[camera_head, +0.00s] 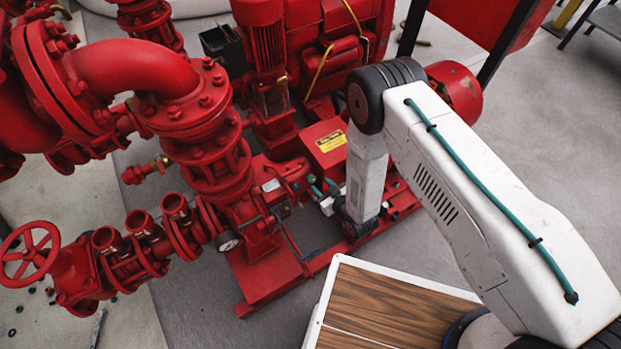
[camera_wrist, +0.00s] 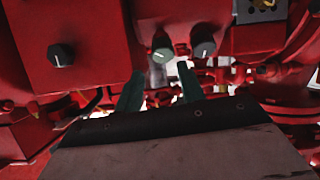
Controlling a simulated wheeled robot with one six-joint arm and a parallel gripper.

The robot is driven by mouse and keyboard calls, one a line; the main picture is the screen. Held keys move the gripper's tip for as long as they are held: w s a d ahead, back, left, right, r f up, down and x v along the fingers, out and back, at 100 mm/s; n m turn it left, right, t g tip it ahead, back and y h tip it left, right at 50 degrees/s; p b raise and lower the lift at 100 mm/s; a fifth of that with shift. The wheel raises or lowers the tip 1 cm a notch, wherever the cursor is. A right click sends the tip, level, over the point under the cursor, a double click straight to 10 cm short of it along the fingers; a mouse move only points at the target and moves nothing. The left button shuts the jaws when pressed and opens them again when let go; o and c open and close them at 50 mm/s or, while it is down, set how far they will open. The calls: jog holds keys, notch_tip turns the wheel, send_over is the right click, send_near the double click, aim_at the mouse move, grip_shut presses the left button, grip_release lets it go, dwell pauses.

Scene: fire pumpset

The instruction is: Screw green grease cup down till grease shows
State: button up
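The green grease cup (camera_wrist: 162,48) shows in the wrist view as a small round dark-green knob with a pale mark, on the red pump. My gripper (camera_wrist: 159,70) has two dark green fingers, spread apart with a gap between them. The cup lies just beyond the fingertips, roughly in line with the gap. In the head view my gripper (camera_head: 322,187) is beside the pump bearing housing; the cup cannot be made out clearly there. No grease can be made out.
A grey cup (camera_wrist: 204,48) sits close right of the green one, and a black knob (camera_wrist: 61,54) is farther left. A red coupling guard with a yellow label (camera_head: 331,141) stands behind my gripper. Red pipework and a handwheel (camera_head: 28,255) fill the left. Floor at right is open.

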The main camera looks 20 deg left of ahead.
aim_at(312, 180)
jog(key=shift+s+a+f, duration=0.1)
jog(key=shift+a+f, duration=0.25)
jog(key=shift+f, duration=0.2)
jog(key=x, duration=0.6)
jog(key=shift+w+a, duration=0.25)
jog(key=shift+a, duration=0.05)
jog(key=c, duration=0.7)
